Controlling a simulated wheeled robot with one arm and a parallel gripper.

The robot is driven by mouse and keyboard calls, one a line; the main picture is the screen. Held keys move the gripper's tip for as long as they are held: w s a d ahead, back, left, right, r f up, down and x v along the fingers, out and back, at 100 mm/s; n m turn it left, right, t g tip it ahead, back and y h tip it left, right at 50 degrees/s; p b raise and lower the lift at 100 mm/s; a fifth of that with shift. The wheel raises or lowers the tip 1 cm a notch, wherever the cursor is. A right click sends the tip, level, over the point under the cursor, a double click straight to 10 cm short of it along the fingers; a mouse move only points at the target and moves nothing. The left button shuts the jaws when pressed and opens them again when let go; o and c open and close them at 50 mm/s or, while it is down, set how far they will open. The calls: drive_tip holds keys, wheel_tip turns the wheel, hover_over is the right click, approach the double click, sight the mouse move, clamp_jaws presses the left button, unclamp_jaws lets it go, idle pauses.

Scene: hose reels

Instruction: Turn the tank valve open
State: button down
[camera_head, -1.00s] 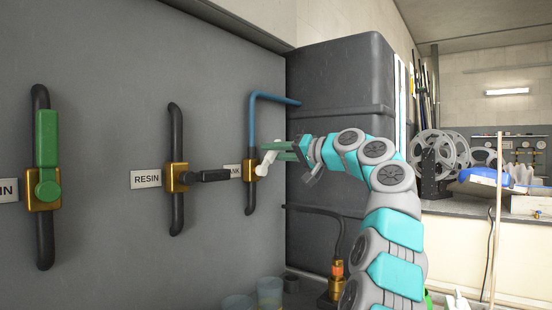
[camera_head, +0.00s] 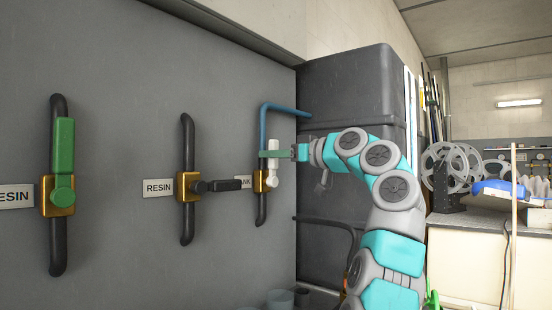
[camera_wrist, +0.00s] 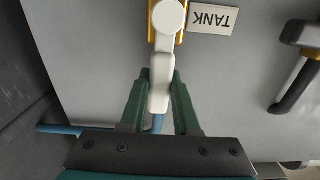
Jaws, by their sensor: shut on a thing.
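The tank valve has a brass body (camera_head: 260,182) on a pipe that is blue above and black below. Its white handle (camera_head: 273,160) now points up, in line with the pipe. In the wrist view the white handle (camera_wrist: 161,88) runs from its round hub toward my gripper, next to the TANK label (camera_wrist: 212,17). My gripper (camera_head: 272,154) is shut on the white handle, with a green finger on each side of it in the wrist view (camera_wrist: 160,85). The tank label in the head view (camera_head: 244,182) is partly hidden by the neighbouring valve's lever.
To the left, the RESIN valve's black lever (camera_head: 222,185) sticks out sideways. Further left, a green-handled valve (camera_head: 63,160) stands upright. A big dark tank (camera_head: 350,95) is behind my arm. A counter with reels (camera_head: 447,165) is at right.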

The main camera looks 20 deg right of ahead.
drive_tip(key=shift+a+f+n, duration=0.1)
drive_tip(key=shift+a+n, duration=0.1)
drive_tip(key=shift+n, duration=0.1)
drive_tip(key=c, duration=0.6)
unclamp_jaws()
drive_tip(key=shift+c, duration=0.2)
drive_tip(key=shift+s, duration=0.1)
drive_tip(key=b+v, duration=0.1)
drive_tip(key=v, duration=0.6)
drive_tip(key=shift+s+d+b, duration=0.25)
drive_tip(key=shift+d+b, duration=0.05)
